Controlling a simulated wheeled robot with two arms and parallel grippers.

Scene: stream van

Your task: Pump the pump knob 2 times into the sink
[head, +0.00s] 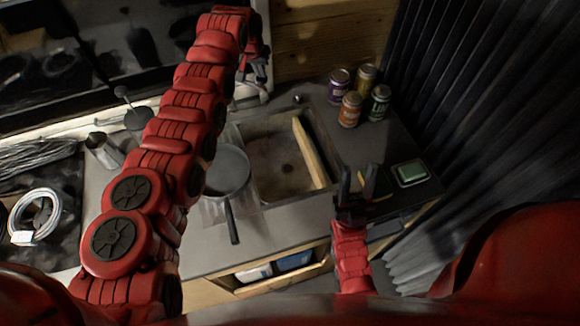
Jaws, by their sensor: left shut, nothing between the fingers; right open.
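The sink (262,185) is a rectangular basin set in the grey counter, with a drain in its floor and a long light wooden board (309,152) across its right part. A small round metallic knob (298,100) stands on the counter behind the sink; I cannot tell surely that it is the pump knob. My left arm reaches over the counter's left part. My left gripper (262,97) points down behind the sink's back left corner, shut and empty, left of that knob and apart from it. My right gripper (358,173) is open and empty near the sink's front right corner.
A pan (228,170) stands left of the sink, its handle toward me. Several cans (350,109) stand at the back right. A green sponge in a dish (410,172) lies on the right. A metal cup (103,150) and coiled white cable (36,215) are on the left.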

